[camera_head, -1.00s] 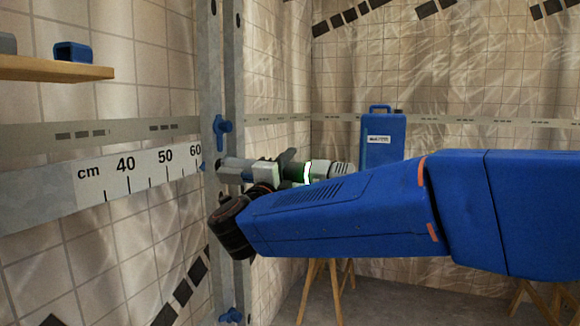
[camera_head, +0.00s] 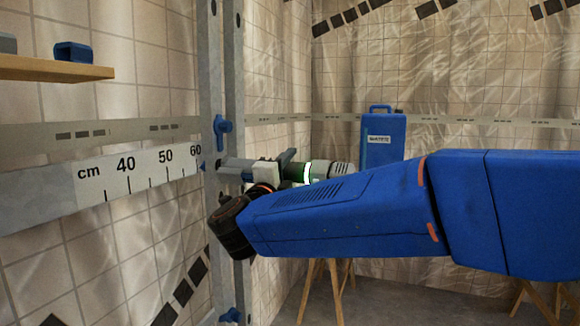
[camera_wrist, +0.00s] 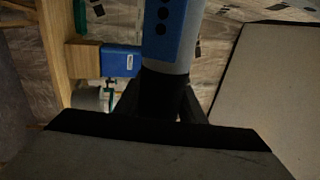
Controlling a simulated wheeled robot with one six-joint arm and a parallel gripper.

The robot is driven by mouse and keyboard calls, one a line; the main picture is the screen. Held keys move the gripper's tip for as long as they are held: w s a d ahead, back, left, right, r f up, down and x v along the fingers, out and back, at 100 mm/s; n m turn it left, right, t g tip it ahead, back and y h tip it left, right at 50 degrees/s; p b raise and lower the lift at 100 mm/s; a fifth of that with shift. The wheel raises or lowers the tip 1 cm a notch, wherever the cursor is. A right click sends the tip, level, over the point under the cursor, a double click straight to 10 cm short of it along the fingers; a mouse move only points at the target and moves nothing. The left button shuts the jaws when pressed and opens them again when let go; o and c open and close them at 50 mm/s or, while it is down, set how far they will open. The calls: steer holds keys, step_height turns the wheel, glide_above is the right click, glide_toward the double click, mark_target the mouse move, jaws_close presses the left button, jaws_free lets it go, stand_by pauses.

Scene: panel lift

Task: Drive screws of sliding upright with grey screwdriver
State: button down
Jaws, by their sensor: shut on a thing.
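The sliding upright (camera_head: 234,100) is a tall grey metal rail left of centre in the head view. A blue knob (camera_head: 222,126) sits on it above the tool, and another (camera_head: 231,315) near the bottom. The grey screwdriver (camera_head: 342,170) lies roughly level, with a lit green ring and its front end pointing left at the upright. My gripper (camera_head: 268,174) is shut on its body. The front end overlaps the upright in the picture; I cannot tell whether it touches. The screws are not distinguishable.
A centimetre scale (camera_head: 148,177) on a grey rail runs left from the upright. A wooden shelf (camera_head: 50,69) with a blue object (camera_head: 84,51) is at upper left. A blue case (camera_head: 382,140) stands behind my arm, above wooden trestle legs (camera_head: 322,290).

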stand_by(0.7)
steer(key=shift+s+d, duration=0.25)
steer(key=shift+d, duration=0.45)
steer(key=shift+s+d, duration=0.25)
steer(key=shift+d, duration=0.45)
steer(key=shift+s+d, duration=0.25)
steer(key=shift+d, duration=0.45)
